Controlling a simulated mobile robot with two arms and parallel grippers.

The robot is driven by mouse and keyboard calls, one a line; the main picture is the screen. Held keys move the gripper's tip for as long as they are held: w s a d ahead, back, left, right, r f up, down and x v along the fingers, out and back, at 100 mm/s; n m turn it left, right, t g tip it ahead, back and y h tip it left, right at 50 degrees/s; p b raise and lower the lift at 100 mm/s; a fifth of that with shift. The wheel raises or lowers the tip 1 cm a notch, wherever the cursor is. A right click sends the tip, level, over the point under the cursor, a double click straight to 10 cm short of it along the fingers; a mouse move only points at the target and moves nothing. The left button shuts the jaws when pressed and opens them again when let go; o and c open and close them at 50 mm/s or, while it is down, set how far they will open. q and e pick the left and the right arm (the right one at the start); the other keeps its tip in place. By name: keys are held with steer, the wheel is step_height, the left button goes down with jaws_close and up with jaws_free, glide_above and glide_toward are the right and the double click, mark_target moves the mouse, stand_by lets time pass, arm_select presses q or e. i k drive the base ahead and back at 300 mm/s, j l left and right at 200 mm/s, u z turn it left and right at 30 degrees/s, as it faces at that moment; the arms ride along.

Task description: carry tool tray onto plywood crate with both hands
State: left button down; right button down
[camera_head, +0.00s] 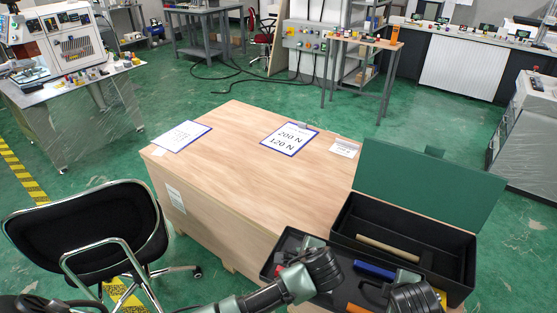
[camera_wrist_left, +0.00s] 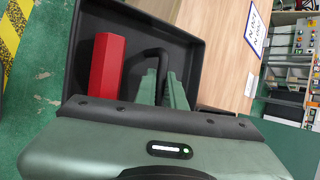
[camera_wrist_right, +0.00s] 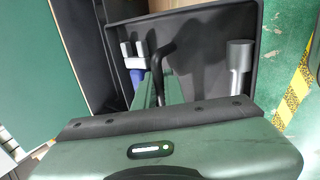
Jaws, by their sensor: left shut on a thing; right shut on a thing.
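The black tool tray (camera_head: 283,246) is low in the head view, in front of the toolbox and overlapping the plywood crate's (camera_head: 235,150) near right edge. I cannot tell its height above the floor. My left gripper (camera_head: 308,258) is shut on the tray's left handle, a black loop also seen in the left wrist view (camera_wrist_left: 163,58). My right gripper (camera_head: 408,288) is shut on its right handle, which shows in the right wrist view (camera_wrist_right: 160,58). A red block (camera_wrist_left: 108,66), a blue-handled tool (camera_head: 374,270) and a grey cylindrical-headed tool (camera_wrist_right: 239,58) lie in the tray.
An open black toolbox (camera_head: 452,285) with a green lid (camera_head: 430,185) stands right of the crate, holding a wooden handle (camera_head: 388,247). Signs (camera_head: 289,139) lie along the crate's far part; its middle top is clear. A black chair (camera_head: 85,230) stands at the left.

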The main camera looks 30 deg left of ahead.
mark_target(302, 190)
steer(key=i+j, duration=0.25)
steer(key=j, duration=0.15)
steer(key=i+j, duration=0.25)
steer(key=j, duration=0.15)
steer(key=i+j, duration=0.25)
steer(key=j, duration=0.15)
steer(key=i+j, duration=0.25)
steer(key=j, duration=0.2)
steer(key=i+j+z, duration=0.3)
steer(key=i, duration=0.2)
